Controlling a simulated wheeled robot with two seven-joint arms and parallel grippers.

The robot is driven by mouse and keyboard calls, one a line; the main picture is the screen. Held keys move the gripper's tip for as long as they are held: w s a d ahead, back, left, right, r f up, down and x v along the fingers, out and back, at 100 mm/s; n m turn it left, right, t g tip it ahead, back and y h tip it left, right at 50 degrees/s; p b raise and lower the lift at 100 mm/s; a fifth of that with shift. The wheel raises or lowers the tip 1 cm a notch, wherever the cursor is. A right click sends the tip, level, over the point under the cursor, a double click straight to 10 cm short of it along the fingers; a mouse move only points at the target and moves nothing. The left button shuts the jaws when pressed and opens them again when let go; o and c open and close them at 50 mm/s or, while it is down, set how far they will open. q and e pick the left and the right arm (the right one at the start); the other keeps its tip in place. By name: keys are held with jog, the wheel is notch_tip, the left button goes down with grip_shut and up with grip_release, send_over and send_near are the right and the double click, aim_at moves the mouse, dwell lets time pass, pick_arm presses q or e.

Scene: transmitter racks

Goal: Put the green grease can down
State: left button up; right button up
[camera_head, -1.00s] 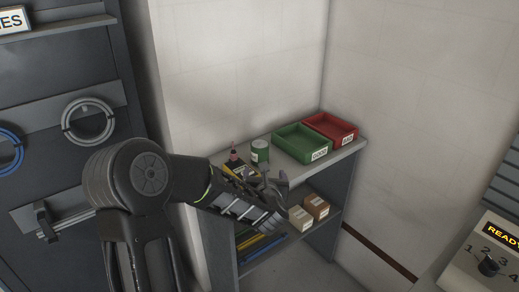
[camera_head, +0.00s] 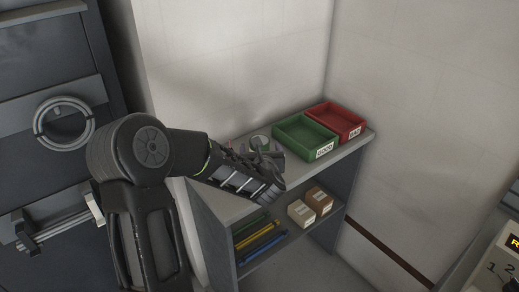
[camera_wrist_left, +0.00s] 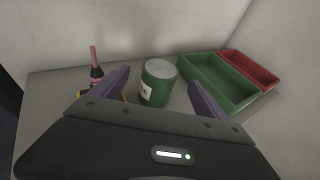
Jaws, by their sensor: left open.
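The green grease can (camera_wrist_left: 157,84) stands upright on the shelf unit's top, with a pale lid and a white label. In the head view only its top (camera_head: 259,142) shows above my left gripper (camera_head: 272,158); the rest is hidden behind the gripper. In the left wrist view my left gripper (camera_wrist_left: 157,88) is open, one finger on each side of the can, with gaps visible between the fingers and the can. My right gripper is not in view.
A green bin (camera_head: 304,137) and a red bin (camera_head: 337,121) stand right of the can. Small boxes (camera_head: 309,205) lie on the lower shelf. The shelf top's front strip (camera_wrist_left: 50,95) is clear at left.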

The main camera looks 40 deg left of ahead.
pick_arm(q)
jog(key=shift+w+a+f, duration=0.15)
jog(key=shift+w+a, duration=0.2)
jog(key=shift+w+a+p, duration=0.2)
jog(key=shift+w+p, duration=0.1)
jog(key=p+x, duration=0.1)
jog(key=x, duration=0.2)
jog(key=shift+w+a+p, duration=0.15)
jog(key=shift+w+p, duration=0.1)
jog(key=shift+p, duration=0.1)
jog(key=shift+w+a+f, duration=0.2)
jog(key=shift+w+a, duration=0.1)
jog(key=shift+w, duration=0.05)
jog(key=shift+c, duration=0.2)
jog(key=shift+r, duration=0.1)
grip_shut()
dwell(0.3)
jog(key=shift+r, duration=0.1)
